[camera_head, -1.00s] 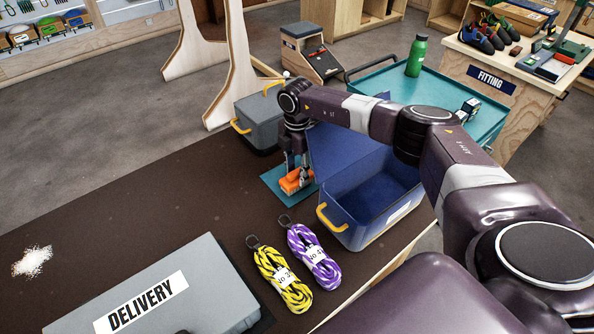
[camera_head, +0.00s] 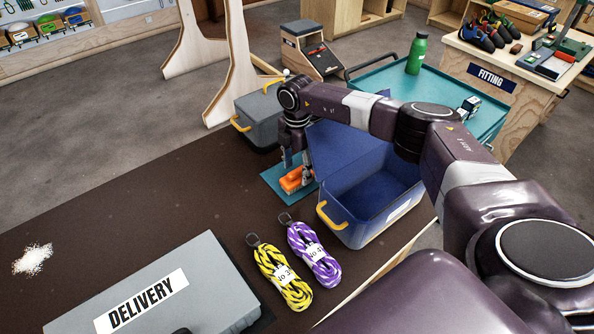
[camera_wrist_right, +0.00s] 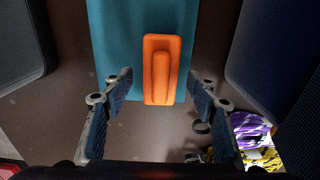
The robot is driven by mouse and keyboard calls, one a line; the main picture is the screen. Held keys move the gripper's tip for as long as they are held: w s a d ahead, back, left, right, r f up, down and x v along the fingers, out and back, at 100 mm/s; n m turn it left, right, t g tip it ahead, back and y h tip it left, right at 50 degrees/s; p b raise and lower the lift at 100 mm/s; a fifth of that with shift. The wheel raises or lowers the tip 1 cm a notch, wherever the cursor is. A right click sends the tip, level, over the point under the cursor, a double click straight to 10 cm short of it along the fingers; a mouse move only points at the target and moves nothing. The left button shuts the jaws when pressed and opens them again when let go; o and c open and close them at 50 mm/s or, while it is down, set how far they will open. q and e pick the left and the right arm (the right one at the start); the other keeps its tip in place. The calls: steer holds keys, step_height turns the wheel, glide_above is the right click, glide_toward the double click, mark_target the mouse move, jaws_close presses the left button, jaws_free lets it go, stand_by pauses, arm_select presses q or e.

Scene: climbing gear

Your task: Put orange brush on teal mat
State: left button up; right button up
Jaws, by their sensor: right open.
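The orange brush (camera_head: 293,180) lies on the teal mat (camera_head: 272,177) on the dark table, left of the blue bin. In the right wrist view the brush (camera_wrist_right: 161,69) rests over the teal mat (camera_wrist_right: 112,40), with its near end at or slightly past the mat's near edge. My right gripper (camera_head: 297,178) is just above the brush. The right wrist view shows its fingers (camera_wrist_right: 160,88) spread apart, one on each side of the brush with gaps between. My left gripper is not in view.
The open blue bin (camera_head: 370,190) stands close right of the mat. A grey crate (camera_head: 258,122) is behind. Yellow rope (camera_head: 282,275) and purple rope (camera_head: 314,255) lie in front, beside a grey delivery case (camera_head: 200,280). White powder (camera_head: 32,260) lies on the clear left part of the table.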

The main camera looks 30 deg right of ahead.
mark_target(297, 170)
step_height(297, 170, up, 11)
steer(key=b, duration=0.2)
steer(key=shift+r, duration=0.15)
stand_by(0.4)
